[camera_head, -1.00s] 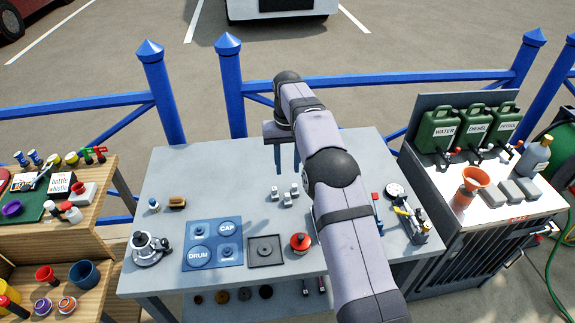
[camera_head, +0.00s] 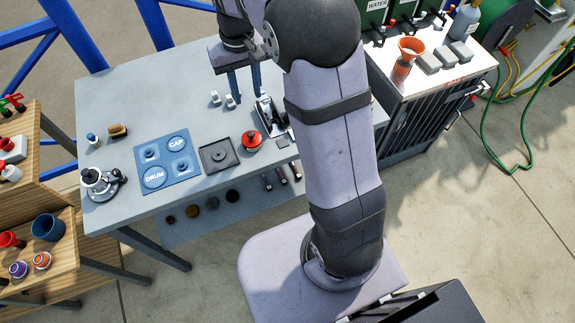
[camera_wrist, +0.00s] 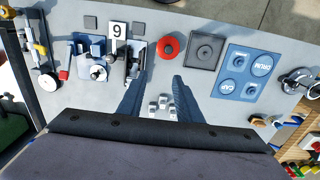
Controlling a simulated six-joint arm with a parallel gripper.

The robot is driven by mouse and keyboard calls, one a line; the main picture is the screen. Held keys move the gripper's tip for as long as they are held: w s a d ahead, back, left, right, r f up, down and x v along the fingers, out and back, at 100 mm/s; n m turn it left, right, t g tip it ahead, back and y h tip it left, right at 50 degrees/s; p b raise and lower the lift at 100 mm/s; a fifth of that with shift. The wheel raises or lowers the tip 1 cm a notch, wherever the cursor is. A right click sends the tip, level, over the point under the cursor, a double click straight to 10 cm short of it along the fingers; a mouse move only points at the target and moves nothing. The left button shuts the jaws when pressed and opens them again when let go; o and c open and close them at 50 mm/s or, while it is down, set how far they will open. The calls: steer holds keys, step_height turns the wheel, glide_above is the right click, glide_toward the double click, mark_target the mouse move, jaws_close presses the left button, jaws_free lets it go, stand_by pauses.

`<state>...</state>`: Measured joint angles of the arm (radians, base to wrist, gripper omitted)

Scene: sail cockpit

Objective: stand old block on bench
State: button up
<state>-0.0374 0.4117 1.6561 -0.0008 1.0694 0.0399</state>
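I cannot tell for sure which object is the old block. A black and pale upright fitting stands on the grey bench (camera_head: 125,85) near a "9" plate; the fitting shows in the wrist view (camera_wrist: 134,64) and, partly hidden by my arm, in the head view (camera_head: 268,115). A second fitting with blue parts (camera_wrist: 90,58) is left of it in the wrist view. My gripper (camera_head: 248,98) is above the bench, fingers pointing down and apart, with nothing held. In the wrist view its fingertips (camera_wrist: 162,77) reach toward the space between that fitting and the red knob.
Several small pale cubes (camera_wrist: 166,105) lie below my fingers. A red round knob (camera_head: 252,140), a dark square tray (camera_head: 205,160), a blue DRUM and CAP mat (camera_head: 168,178) and a winch (camera_head: 102,183) line the front. The bench's back left is mostly clear.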

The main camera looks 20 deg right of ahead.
steer(key=s+f, duration=0.2)
steer(key=s, duration=0.8)
steer(key=s+d+f, duration=0.1)
steer(key=s+f, duration=0.2)
steer(key=s, duration=0.8)
steer(key=shift+s+d, duration=0.25)
steer(key=shift+d, duration=0.05)
steer(key=shift+o, duration=1.1)
steer(key=t+b, duration=0.4)
steer(key=t, duration=0.1)
glide_toward(231, 102)
steer(key=w, duration=0.1)
steer(key=shift+g, duration=0.3)
steer(key=shift+p+x, duration=1.8)
steer(key=shift+x, duration=2.05)
steer(key=shift+s, duration=0.25)
